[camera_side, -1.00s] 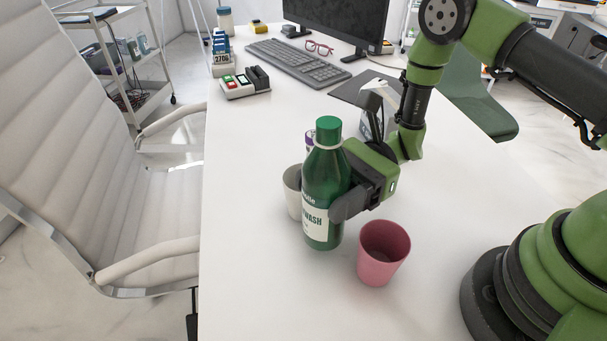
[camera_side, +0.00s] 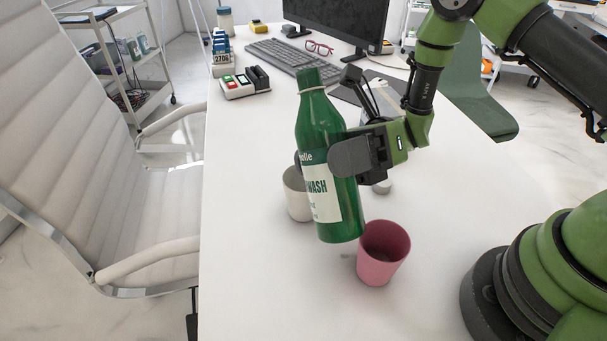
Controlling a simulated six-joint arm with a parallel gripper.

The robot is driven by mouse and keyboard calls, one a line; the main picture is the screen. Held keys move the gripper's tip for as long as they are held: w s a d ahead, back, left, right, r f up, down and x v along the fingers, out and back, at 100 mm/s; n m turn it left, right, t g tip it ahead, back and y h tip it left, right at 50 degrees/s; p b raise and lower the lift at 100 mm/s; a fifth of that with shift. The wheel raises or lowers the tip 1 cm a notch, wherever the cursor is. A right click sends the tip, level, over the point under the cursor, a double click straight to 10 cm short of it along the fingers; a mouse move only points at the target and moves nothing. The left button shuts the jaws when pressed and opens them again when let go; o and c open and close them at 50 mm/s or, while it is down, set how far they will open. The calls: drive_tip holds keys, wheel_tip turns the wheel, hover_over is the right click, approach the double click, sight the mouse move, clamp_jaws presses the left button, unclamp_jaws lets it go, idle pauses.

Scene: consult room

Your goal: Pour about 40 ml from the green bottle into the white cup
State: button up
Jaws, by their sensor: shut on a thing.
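The green bottle (camera_side: 318,122) with a white label is in the middle of the side view, held above the desk. My gripper (camera_side: 345,160) is shut on the bottle's middle from the right. The white cup (camera_side: 296,196) stands upright on the desk behind and left of the bottle, which hides its right part. The cup's inside is mostly hidden. No liquid shows leaving the bottle.
A pink cup (camera_side: 383,258) stands just right of the bottle's base. A small pale object (camera_side: 382,187) is partly hidden under my gripper. Keyboard (camera_side: 298,62), monitor (camera_side: 335,22) and red glasses (camera_side: 319,47) are farther back. The front desk is clear.

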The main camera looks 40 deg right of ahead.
sight(335, 186)
drive_tip(key=shift+s+a+r+m, duration=0.15)
drive_tip(key=shift+r+m, duration=0.1)
drive_tip(key=shift+m, duration=0.35)
drive_tip(key=shift+s+d+r+m, duration=0.1)
drive_tip(key=shift+s+r+m, duration=0.1)
drive_tip(key=shift+m, duration=0.4)
drive_tip(key=shift+s+a+f+m+t+y, duration=0.1)
drive_tip(key=shift+s+f+m+t+y, duration=0.15)
drive_tip(key=shift+m, duration=0.3)
drive_tip(key=shift+s+a+f+m+t+y, duration=0.15)
drive_tip(key=shift+f+m+t, duration=0.15)
drive_tip(key=shift+m, duration=0.25)
drive_tip(key=shift+s+f+m+t, duration=0.2)
drive_tip(key=shift+f+m+t, duration=0.15)
drive_tip(key=shift+f+m, duration=0.5)
drive_tip(key=shift+s+f+m, duration=0.1)
drive_tip(key=shift+f+m, duration=0.15)
drive_tip(key=shift+m, duration=0.1)
drive_tip(key=shift+s+r+m+t, duration=0.15)
drive_tip(key=shift+m+t, duration=0.15)
drive_tip(key=shift+m, duration=0.4)
drive_tip(key=shift+s+r+m+t, duration=0.25)
drive_tip(key=shift+r+m+t, duration=0.15)
drive_tip(key=shift+r+m, duration=0.65)
drive_tip(key=shift+f+m+t, duration=0.15)
drive_tip(key=shift+m+t, duration=0.25)
drive_tip(key=shift+m, duration=0.45)
drive_tip(key=shift+w+m+t, duration=0.2)
drive_tip(key=shift+m+t, duration=0.3)
drive_tip(key=shift+m, duration=1)
